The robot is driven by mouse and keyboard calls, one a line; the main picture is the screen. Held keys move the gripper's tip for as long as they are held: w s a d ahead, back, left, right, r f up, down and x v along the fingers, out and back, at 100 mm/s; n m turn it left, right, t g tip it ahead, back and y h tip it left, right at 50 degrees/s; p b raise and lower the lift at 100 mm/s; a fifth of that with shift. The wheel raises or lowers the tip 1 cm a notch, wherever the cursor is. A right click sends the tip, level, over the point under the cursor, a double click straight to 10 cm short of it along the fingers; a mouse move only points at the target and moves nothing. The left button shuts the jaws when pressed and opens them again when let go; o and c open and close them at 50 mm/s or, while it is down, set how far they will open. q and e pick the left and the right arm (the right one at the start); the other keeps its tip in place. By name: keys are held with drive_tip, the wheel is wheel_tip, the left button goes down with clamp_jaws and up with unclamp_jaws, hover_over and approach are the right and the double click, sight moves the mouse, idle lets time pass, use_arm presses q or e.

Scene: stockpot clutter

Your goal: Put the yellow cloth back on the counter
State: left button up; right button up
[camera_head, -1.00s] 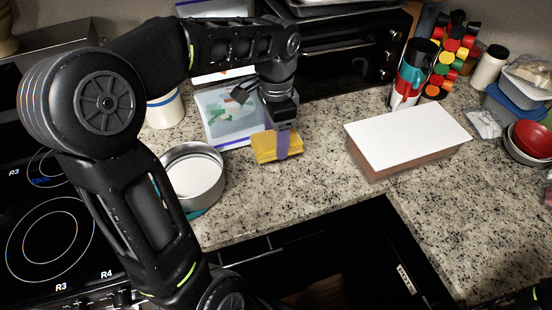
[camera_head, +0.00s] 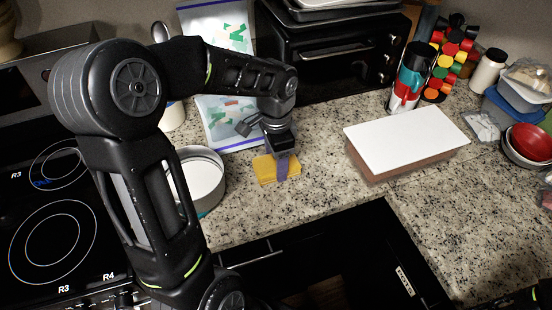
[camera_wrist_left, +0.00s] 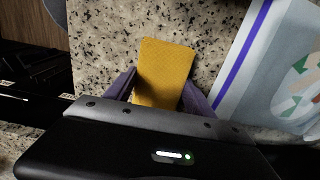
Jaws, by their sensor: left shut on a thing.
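The yellow cloth (camera_head: 264,170) is a folded pad at the counter between the steel pot and the white-topped box. It also shows in the left wrist view (camera_wrist_left: 164,68) between the purple fingers. My left gripper (camera_head: 282,168) points down and is shut on the yellow cloth. The cloth is low over the granite counter (camera_head: 300,203); I cannot tell whether it touches it. My right gripper is not clearly in view; only a dark piece of my body shows at the bottom right corner.
A steel pot (camera_head: 208,184) stands left of the cloth. A zip bag (camera_head: 225,112) lies behind it. A white-topped box (camera_head: 405,137) is to the right, and a black toaster oven (camera_head: 335,55) is at the back. Bare counter lies in front, ending at an open drawer (camera_head: 345,255).

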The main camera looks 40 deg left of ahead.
use_arm(q)
drive_tip(key=shift+f, duration=0.2)
drive_tip(key=o, duration=1.3)
drive_tip(key=shift+r, duration=0.1)
drive_tip(key=shift+r, duration=0.15)
wheel_tip(320, 180, up, 12)
drive_tip(key=shift+r+b, duration=0.1)
drive_tip(key=shift+b, duration=0.4)
